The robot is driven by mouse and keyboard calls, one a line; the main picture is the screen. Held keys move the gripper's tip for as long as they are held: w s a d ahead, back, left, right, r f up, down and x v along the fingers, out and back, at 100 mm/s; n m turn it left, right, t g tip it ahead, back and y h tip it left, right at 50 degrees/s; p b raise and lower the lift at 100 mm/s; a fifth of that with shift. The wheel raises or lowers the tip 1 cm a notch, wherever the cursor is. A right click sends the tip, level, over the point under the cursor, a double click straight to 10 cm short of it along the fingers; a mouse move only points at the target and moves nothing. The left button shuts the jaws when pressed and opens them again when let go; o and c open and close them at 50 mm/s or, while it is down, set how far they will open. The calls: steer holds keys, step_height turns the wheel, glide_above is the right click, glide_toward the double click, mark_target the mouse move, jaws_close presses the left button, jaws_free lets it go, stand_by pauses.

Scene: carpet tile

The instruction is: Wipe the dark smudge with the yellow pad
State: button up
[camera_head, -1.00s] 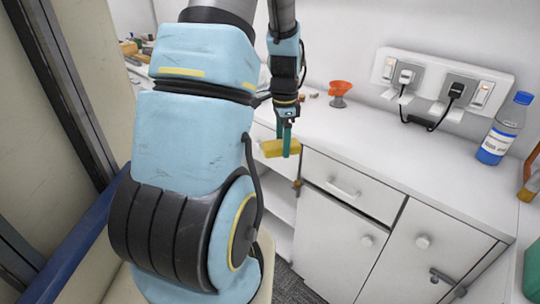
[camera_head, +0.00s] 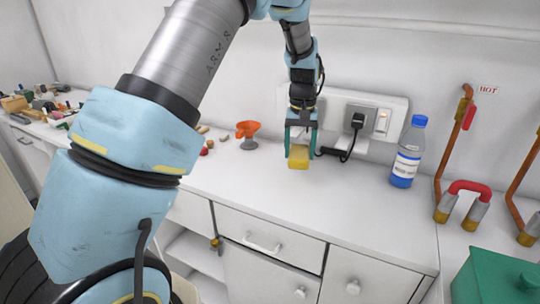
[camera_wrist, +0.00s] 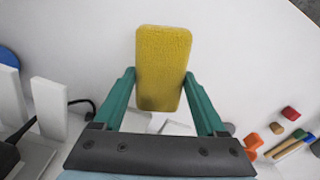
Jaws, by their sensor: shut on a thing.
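The yellow pad (camera_head: 299,160) is held between the green fingers of my gripper (camera_head: 301,150), over the white countertop (camera_head: 270,190) in front of the wall sockets. In the wrist view the pad (camera_wrist: 163,60) stands out between the two fingers, with white surface beyond it. My gripper points down in the head view. I cannot tell whether the pad touches the counter. No dark smudge shows in either view; the pad, gripper or arm may hide it.
The socket panel (camera_head: 390,108) with a black plug and cable is close behind my gripper. Copper pipes (camera_head: 450,140) and a green box (camera_head: 490,280) are farther right. The front counter is clear.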

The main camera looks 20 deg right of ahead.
steer(key=shift+w+d+r+n, duration=0.15)
steer(key=shift+d+n, duration=0.35)
steer(key=shift+d, duration=0.7)
steer(key=shift+f+b, duration=2.15)
steer(key=shift+f, duration=0.8)
steer(key=shift+f, duration=0.25)
steer(key=shift+s+a+r, duration=0.1)
steer(key=shift+s+a, duration=1.15)
steer(key=shift+s, duration=0.1)
steer(key=shift+s+a+f+b, duration=0.2)
steer(key=shift+s+a+b, duration=0.05)
steer(key=shift+s+a, duration=1.1)
steer(key=shift+s+a+f+b, duration=0.15)
steer(key=shift+s+a+b, duration=0.1)
steer(key=shift+s+a, duration=1.05)
steer(key=shift+d+f, duration=0.1)
steer(key=shift+d, duration=0.1)
